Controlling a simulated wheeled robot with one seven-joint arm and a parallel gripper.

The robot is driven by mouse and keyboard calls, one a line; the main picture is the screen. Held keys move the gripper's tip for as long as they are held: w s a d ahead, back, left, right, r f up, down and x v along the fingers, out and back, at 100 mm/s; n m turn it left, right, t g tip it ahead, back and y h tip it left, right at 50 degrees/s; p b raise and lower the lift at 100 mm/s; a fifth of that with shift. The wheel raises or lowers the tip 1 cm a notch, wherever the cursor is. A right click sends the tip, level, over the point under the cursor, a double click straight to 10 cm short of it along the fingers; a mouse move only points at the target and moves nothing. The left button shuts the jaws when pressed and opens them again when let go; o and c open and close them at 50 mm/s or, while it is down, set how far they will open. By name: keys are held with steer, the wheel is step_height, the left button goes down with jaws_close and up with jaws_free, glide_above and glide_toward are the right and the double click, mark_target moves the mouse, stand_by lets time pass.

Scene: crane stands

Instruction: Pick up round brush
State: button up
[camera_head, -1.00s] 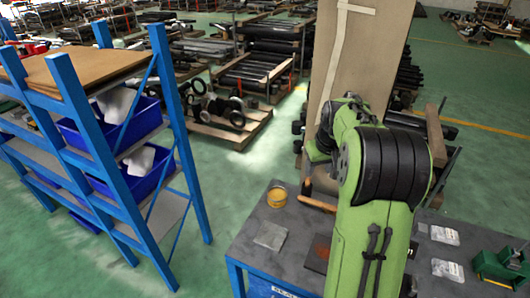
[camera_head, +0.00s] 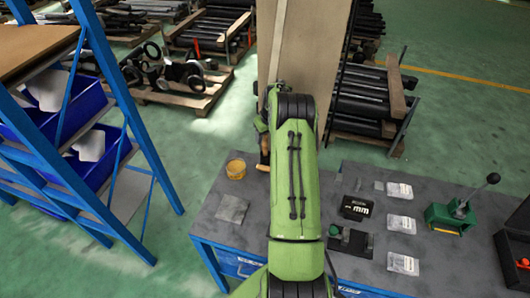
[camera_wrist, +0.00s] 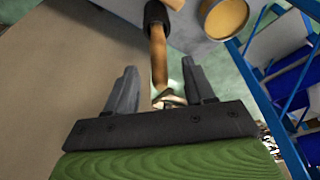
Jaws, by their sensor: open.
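A brush with a brown wooden handle (camera_wrist: 158,55) and a black end (camera_wrist: 156,14) lies at the table edge in the wrist view, black end at the top. In the head view a small part of its handle (camera_head: 264,167) shows left of my arm. My gripper (camera_wrist: 160,85) is open. Its two fingers stand on either side of the lower handle in the picture, with space on both sides. I cannot tell its height above the handle. My arm hides most of the gripper in the head view.
A yellow round tin (camera_head: 236,169) and a grey flat piece (camera_head: 232,208) lie left of my arm on the grey table (camera_head: 205,228). Several bags, dark blocks and a green lever tool (camera_head: 452,215) lie to the right. A blue rack (camera_head: 125,130) stands left. A tall board (camera_head: 325,60) stands behind.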

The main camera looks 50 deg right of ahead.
mark_target(265, 142)
steer(key=x, duration=0.1)
steer(key=b+x, duration=0.1)
steer(key=x, duration=0.2)
steer(key=shift+s+a+f, duration=0.1)
steer(key=shift+s+f, duration=0.15)
steer(key=shift+w+f, duration=0.15)
steer(key=shift+c, duration=1.3)
jaws_close()
